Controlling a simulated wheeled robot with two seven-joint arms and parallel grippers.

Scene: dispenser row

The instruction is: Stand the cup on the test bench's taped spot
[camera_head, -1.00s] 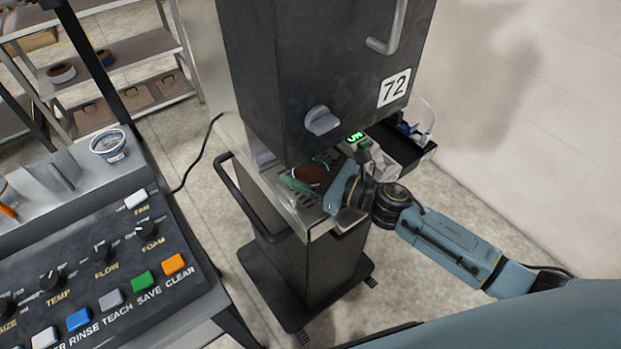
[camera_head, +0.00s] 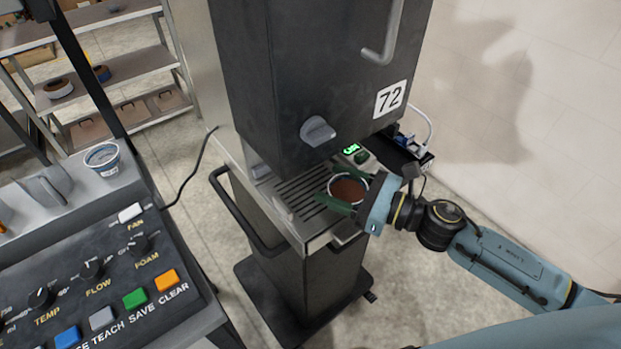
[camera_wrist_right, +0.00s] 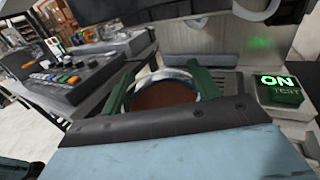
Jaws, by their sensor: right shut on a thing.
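A cup (camera_head: 349,190) with a pale rim and brown contents is between the green fingers of my right gripper (camera_head: 345,189), which is shut on it. It sits over the right front part of the slotted grate of the dispenser marked 72, upright as far as I can tell. In the right wrist view, the cup (camera_wrist_right: 165,91) shows between both green fingers. The control bench (camera_head: 190,343) with labelled knobs and buttons is at the left; I cannot make out a taped spot on it. My left gripper is out of view.
The dispenser (camera_head: 300,80) overhangs the grate (camera_head: 300,192). Another cup (camera_head: 102,158) stands on the bench's back ledge. A cable and shelves are at the back left. Floor shows between bench and dispenser.

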